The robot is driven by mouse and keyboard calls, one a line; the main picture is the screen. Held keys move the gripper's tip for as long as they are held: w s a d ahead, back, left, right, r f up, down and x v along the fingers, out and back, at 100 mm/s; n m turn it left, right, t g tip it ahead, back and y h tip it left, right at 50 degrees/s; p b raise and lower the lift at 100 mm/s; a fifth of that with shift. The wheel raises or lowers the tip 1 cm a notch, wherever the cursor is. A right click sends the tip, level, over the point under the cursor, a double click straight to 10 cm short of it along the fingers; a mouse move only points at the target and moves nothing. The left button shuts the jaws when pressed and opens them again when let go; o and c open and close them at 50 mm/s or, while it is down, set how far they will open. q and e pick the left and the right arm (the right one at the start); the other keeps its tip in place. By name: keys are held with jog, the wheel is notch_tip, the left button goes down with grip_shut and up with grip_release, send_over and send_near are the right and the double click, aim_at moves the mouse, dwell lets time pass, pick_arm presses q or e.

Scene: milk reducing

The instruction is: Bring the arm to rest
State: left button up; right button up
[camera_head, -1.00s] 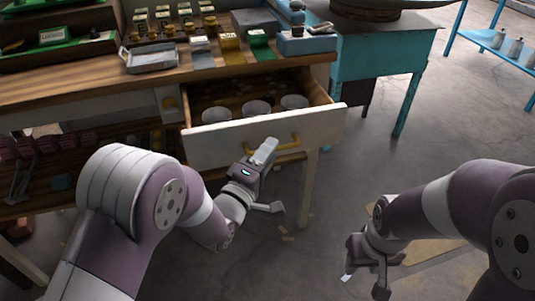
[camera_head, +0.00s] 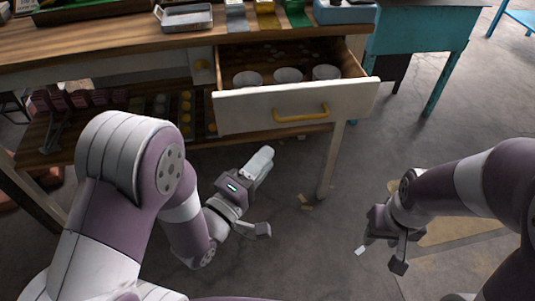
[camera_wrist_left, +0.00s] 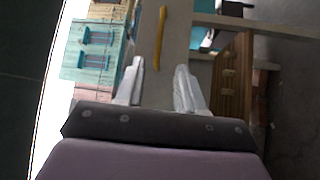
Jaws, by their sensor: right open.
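My left gripper (camera_head: 262,198) is open and empty, below and in front of the open drawer (camera_head: 240,112). Its two fingers stand apart in the left wrist view (camera_wrist_left: 160,88), with nothing between them. The drawer's yellow handle (camera_head: 301,114) is clear of the fingers in the head view and shows beyond them in the left wrist view (camera_wrist_left: 160,38). My right gripper (camera_head: 380,256) hangs low over the floor at the right, open, with nothing visible in it.
Three white cups (camera_head: 288,76) stand in the drawer. A wooden worktop (camera_head: 120,40) with a metal tray (camera_head: 186,18) is above, and a lower shelf (camera_head: 70,148) holds several items. A teal table (camera_head: 412,35) stands at the right.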

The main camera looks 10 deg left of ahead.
dwell(0.3)
pick_arm(q)
jog(key=s+a+f+m+g+y, duration=0.1)
jog(key=a+f+m+g+y, duration=0.1)
jog(key=f+m+g+y, duration=0.3)
jog(key=s+a+f+m+g+y, duration=0.1)
jog(key=a+f+m+g, duration=0.15)
jog(key=f, duration=0.55)
jog(key=s+a+r+m+g+y, duration=0.2)
jog(key=s+a+m+g+y, duration=0.15)
jog(key=s+a+g, duration=0.4)
notch_tip(320, 180, up, 29)
jog(key=d+g+p, duration=0.1)
jog(key=p, duration=2.4)
jog(key=shift+w+d+f+h+p, duration=0.15)
jog(key=shift+w+d+h+p, duration=0.05)
jog(key=shift+w+h+p, duration=0.2)
